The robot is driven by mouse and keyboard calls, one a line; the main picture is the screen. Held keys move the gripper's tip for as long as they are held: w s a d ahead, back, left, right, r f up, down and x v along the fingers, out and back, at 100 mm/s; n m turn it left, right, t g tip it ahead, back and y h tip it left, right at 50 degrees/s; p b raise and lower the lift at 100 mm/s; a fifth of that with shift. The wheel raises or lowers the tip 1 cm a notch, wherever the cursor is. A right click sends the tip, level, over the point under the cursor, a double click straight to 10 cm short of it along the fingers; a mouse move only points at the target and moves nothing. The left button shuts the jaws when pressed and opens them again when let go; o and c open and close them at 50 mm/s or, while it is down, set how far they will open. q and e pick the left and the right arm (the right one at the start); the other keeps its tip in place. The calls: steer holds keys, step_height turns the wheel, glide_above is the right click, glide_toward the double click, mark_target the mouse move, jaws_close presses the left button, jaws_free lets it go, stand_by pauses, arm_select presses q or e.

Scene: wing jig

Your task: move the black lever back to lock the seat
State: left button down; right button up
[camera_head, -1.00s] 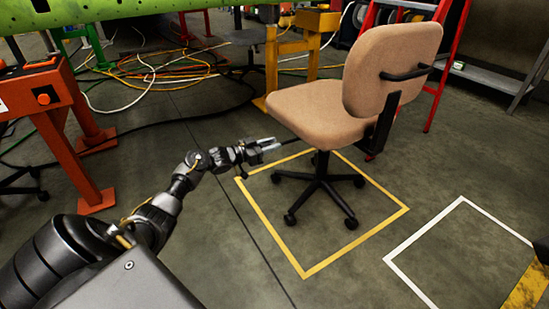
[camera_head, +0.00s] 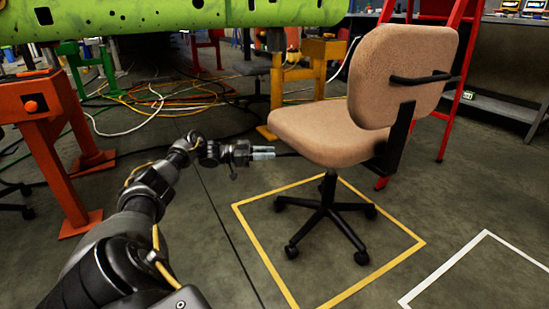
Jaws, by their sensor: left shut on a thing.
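A tan office chair with a seat (camera_head: 320,132) and backrest (camera_head: 405,75) stands upright on a black wheeled base (camera_head: 328,210), inside a yellow floor outline. A thin black lever (camera_head: 288,154) sticks out to the left from under the seat. My left gripper (camera_head: 268,153) is at the lever's outer end, just left of the seat, and is shut on it. The lever's inner end is hidden under the seat. My right gripper is not in view.
The yellow outline (camera_head: 262,247) surrounds the chair base, with a white outline (camera_head: 448,265) to the right. An orange stand (camera_head: 50,140) is at the left, a yellow stand (camera_head: 316,52) behind the chair, a red ladder (camera_head: 455,95) at the right. Cables lie on the floor behind.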

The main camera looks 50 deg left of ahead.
arm_select(q)
steer(key=shift+s+a+f, duration=0.1)
steer(key=shift+s+a, duration=0.2)
steer(key=shift+a, duration=0.1)
steer(key=c, duration=1.3)
jaws_free()
steer(key=shift+s+a, duration=0.1)
steer(key=shift+o, duration=1.1)
steer(key=shift+w+d, duration=0.2)
steer(key=p+v, duration=0.2)
steer(key=v, duration=0.8)
steer(key=shift+s+a+p, duration=0.2)
steer(key=shift+s+p, duration=0.15)
